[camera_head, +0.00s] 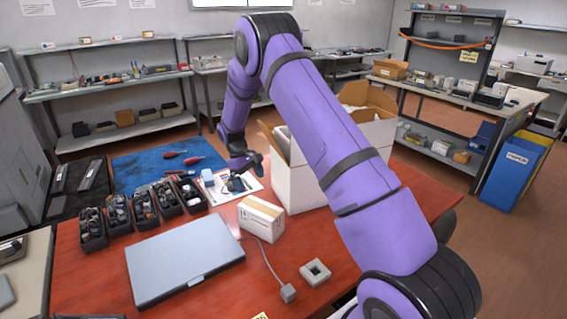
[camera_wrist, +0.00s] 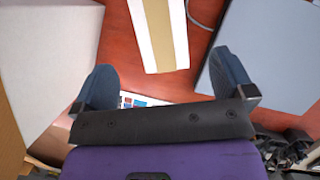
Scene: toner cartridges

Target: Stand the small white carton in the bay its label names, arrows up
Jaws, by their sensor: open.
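The small white carton (camera_head: 261,218) sits on the red table, with a tan tape strip across its top. Small dark marks show on its front face, too small to read. The wrist view shows the carton (camera_wrist: 162,35) at the top, beyond and between my fingertips. My gripper (camera_wrist: 164,82) is open and empty, its two blue-grey fingers wide apart. In the head view my gripper (camera_head: 243,171) is behind the carton, apart from it, over a printed sheet. I cannot tell which bay the label names.
A large open white box (camera_head: 300,188) stands close behind and right of the carton. Black bins (camera_head: 145,208) line the left. Racks (camera_head: 440,50) stand behind.

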